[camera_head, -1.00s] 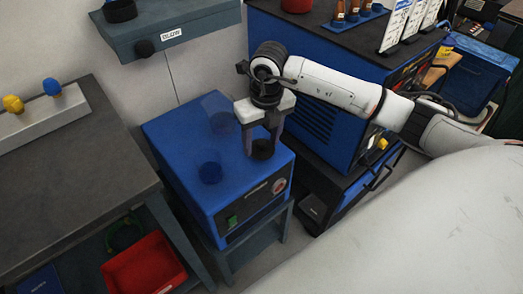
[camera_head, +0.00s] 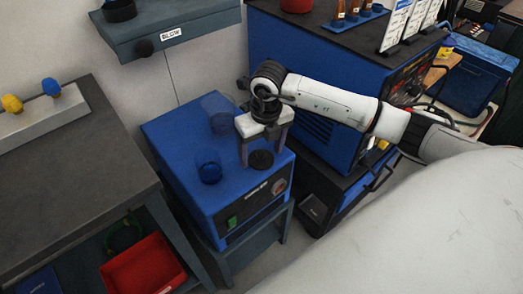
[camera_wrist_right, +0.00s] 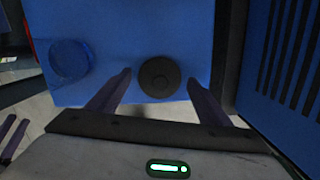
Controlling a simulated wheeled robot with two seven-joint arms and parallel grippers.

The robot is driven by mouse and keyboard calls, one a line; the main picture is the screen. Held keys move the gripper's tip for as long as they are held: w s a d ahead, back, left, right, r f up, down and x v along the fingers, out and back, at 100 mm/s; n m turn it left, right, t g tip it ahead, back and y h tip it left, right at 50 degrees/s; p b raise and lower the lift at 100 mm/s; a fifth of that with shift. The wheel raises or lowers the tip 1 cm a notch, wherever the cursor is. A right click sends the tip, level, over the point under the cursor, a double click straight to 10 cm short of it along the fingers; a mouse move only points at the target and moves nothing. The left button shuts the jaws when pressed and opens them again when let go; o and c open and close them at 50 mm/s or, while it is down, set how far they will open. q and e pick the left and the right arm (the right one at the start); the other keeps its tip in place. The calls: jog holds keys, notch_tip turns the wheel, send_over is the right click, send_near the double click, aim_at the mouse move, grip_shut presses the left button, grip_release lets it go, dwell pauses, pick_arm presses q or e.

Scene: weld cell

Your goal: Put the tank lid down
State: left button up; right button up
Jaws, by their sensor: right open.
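The tank lid, a round black disc with a knob (camera_head: 261,160), lies on the top of the blue tank unit (camera_head: 180,147) near its right front. It also shows in the right wrist view (camera_wrist_right: 159,77), beyond and between my fingertips. My right gripper (camera_head: 261,150) is open above the lid, its fingers apart from it on both sides; the fingers also show in the right wrist view (camera_wrist_right: 160,78). A round blue opening or cup (camera_head: 209,167) is at the left front of the unit's top.
A second bluish see-through round shape (camera_head: 219,118) is at the back of the unit's top. A grey workbench (camera_head: 70,190) stands left, with a red bin (camera_head: 143,266) below. A large blue cabinet (camera_head: 315,75) stands close behind the right arm.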

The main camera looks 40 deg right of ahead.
aim_at(264, 163)
jog(key=shift+r, duration=0.1)
jog(key=shift+r, duration=0.25)
notch_tip(264, 163, up, 12)
jog(key=s+p, duration=0.1)
jog(key=shift+s+f, duration=0.2)
jog(key=shift+f, duration=0.05)
